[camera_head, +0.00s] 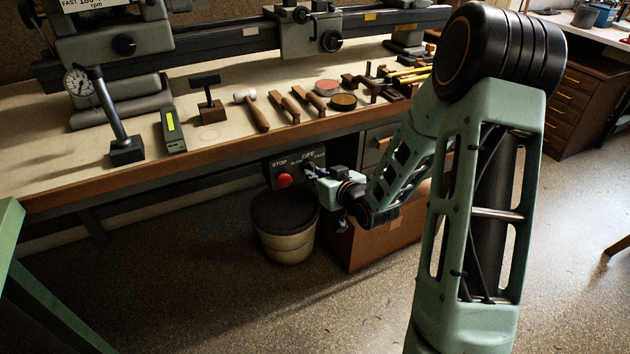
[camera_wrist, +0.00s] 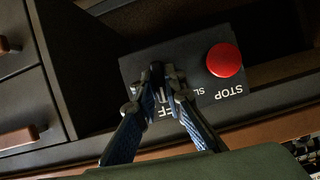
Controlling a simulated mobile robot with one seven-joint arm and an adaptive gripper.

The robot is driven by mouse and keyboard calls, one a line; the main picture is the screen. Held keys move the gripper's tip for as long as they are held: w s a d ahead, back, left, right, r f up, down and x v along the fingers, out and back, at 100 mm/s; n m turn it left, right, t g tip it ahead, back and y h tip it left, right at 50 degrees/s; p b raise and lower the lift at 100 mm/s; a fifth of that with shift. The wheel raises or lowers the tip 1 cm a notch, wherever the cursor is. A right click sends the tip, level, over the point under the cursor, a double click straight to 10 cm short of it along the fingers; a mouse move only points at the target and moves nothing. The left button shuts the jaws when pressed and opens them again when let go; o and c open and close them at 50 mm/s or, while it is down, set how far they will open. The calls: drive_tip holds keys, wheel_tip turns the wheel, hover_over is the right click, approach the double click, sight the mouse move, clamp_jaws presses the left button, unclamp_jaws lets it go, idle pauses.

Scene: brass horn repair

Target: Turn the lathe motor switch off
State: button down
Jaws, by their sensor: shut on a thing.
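The dark motor switch box (camera_head: 276,172) hangs under the front edge of the bench. It bears a red stop button (camera_head: 284,181) and the words STOP and OFF. In the wrist view the box (camera_wrist: 192,52) appears upside down, with the red button (camera_wrist: 224,60) to the right of my fingers. My gripper (camera_wrist: 163,76) is at the box face, its two blue-padded fingers shut on the black switch knob (camera_wrist: 157,68). The fingers hide most of the knob and part of the lettering, so I cannot tell its setting. In the head view my gripper (camera_head: 314,171) reaches the box from the right.
A lidded bin (camera_head: 285,240) and a cardboard box (camera_head: 372,242) stand on the floor below. The bench (camera_head: 225,150) above holds a lathe (camera_head: 230,40), a hammer (camera_head: 252,110) and several other hand tools. Drawers (camera_head: 378,145) sit right of the switch box.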

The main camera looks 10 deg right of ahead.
idle(0.4)
drive_tip(key=c, duration=2)
unclamp_jaws()
drive_tip(key=v, duration=0.7)
drive_tip(key=shift+s, duration=0.3)
